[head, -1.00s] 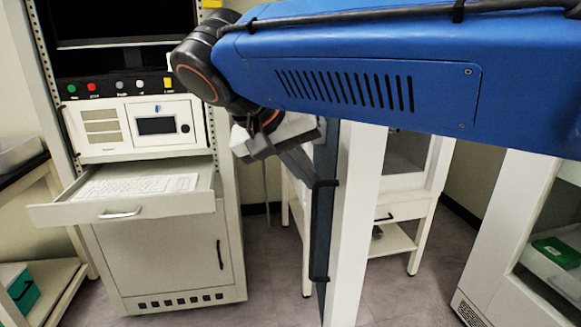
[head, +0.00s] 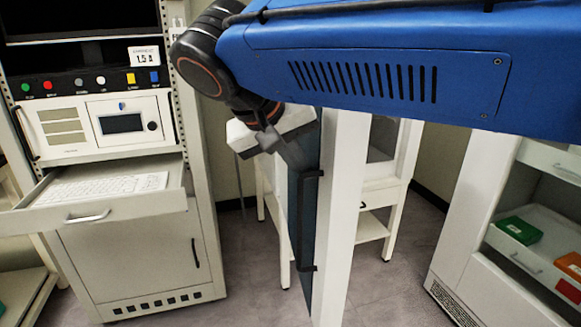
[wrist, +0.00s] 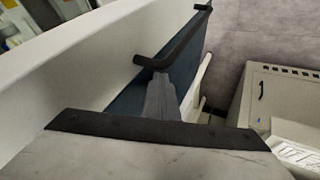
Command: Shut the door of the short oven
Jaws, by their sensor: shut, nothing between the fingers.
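The oven door (head: 304,230) shows as a dark blue panel with a black bar handle (head: 308,222), seen nearly edge-on beside a white upright (head: 342,215). How far it stands open is hard to tell. My gripper (head: 292,152) is at the panel's upper end, close to the top of the handle. In the wrist view my gripper (wrist: 161,85) is shut and empty, its tips right by the near end of the black handle (wrist: 182,42), in front of the dark panel (wrist: 130,88). I cannot tell whether they touch. My arm hides the oven's upper part.
A white rack cabinet (head: 135,265) stands at left with its keyboard drawer (head: 60,217) pulled out. A white table (head: 378,192) is behind the door. A white shelf unit (head: 470,235) with green and orange boxes stands at right. Grey floor (head: 240,280) is clear between.

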